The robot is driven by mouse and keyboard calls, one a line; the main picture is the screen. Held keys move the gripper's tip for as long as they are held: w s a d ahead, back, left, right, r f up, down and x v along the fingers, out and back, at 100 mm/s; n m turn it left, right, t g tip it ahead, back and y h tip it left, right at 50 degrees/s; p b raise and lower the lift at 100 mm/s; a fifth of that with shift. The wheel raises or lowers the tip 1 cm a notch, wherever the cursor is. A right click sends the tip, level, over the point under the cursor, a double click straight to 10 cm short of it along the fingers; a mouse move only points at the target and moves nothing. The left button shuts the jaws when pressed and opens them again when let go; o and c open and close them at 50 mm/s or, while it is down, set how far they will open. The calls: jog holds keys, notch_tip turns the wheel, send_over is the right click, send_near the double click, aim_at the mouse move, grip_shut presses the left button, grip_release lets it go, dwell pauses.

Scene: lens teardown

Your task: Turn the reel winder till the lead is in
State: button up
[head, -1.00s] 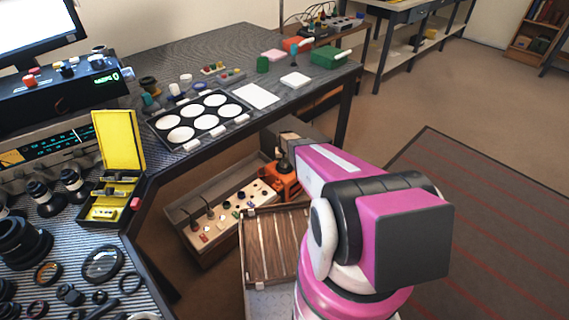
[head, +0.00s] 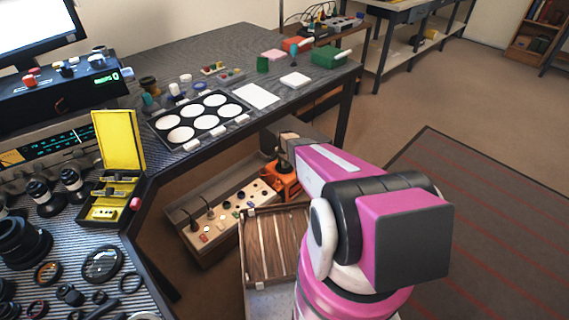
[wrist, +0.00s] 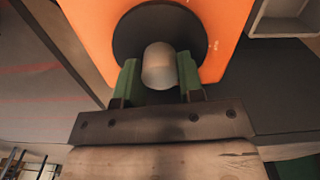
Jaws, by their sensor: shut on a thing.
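The reel winder is an orange body (head: 285,184) low beside the drawer, partly hidden behind my arm in the head view. In the wrist view its orange face (wrist: 85,25) carries a dark round disc (wrist: 130,38) with a pale rounded knob (wrist: 159,66) standing out from it. My gripper (wrist: 160,78) has its two green fingers on either side of the knob and is shut on it. In the head view the gripper's fingertips are hidden or too small to make out. I cannot make out the lead in either view.
An open drawer (head: 189,248) with small parts on a pale board lies left of the winder. A slatted wooden tray (head: 270,262) is in front. The workbench (head: 205,52) with a white-disc panel (head: 157,133) stands above. Carpeted floor at the right is open.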

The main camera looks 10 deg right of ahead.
jog(key=shift+m, duration=0.3)
dwell(0.4)
jog(key=o, duration=0.9)
jog(key=shift+r, duration=0.15)
notch_tip(320, 180, up, 10)
jog(key=shift+r, duration=0.25)
